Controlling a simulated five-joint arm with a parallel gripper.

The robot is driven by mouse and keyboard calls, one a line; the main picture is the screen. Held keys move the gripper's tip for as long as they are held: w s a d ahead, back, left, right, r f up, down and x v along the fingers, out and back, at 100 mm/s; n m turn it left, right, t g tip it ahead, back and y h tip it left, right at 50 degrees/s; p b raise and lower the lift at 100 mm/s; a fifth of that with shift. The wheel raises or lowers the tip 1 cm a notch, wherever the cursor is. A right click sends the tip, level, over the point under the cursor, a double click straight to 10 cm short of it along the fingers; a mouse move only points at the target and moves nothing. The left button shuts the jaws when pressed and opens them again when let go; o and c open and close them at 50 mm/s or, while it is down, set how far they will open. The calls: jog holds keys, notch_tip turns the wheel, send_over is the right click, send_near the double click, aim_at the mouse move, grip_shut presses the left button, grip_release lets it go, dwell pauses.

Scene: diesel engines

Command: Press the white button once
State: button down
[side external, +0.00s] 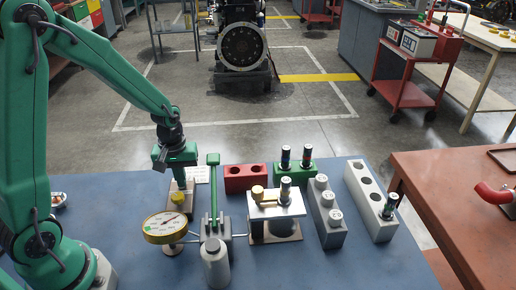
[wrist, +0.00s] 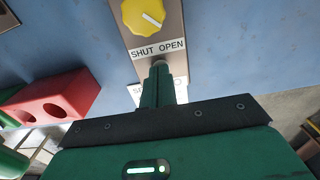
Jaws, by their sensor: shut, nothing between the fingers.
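The control plate (wrist: 172,28) carries a yellow knob (wrist: 146,15) with a "SHUT OPEN" label below it in the wrist view. A small pale round piece, seemingly the white button (wrist: 160,63), shows at the tips of my gripper (wrist: 158,72), mostly covered by the fingers. My gripper is shut and empty. In the side view my gripper (side external: 180,184) points down over the far part of the plate, behind the yellow knob (side external: 179,198), and the button is hidden there. I cannot tell whether the fingertips touch it. A second label is partly covered by the fingers.
A round gauge (side external: 166,228) stands in front of the plate. A green upright lever (side external: 213,190) stands close to the right of my gripper. A red block with holes (side external: 246,178), a green block (side external: 294,171) and grey holders (side external: 328,212) are farther right on the blue table (side external: 330,270).

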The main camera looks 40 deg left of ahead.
jog(key=shift+s+f, duration=0.2)
jog(key=shift+s, duration=0.15)
notch_tip(320, 180, up, 14)
jog(key=shift+w+r, duration=0.2)
jog(key=shift+w, duration=0.15)
jog(key=shift+s+r, duration=0.1)
dwell(0.8)
jog(key=s+d+r+m+t, duration=0.2)
jog(key=s+r+m, duration=0.1)
jog(key=s, duration=0.3)
jog(key=s+d+r+m+t, duration=0.3)
jog(key=s+r+m, duration=0.1)
jog(key=s+m, duration=0.2)
jog(key=shift+s, duration=0.15)
dwell(1.0)
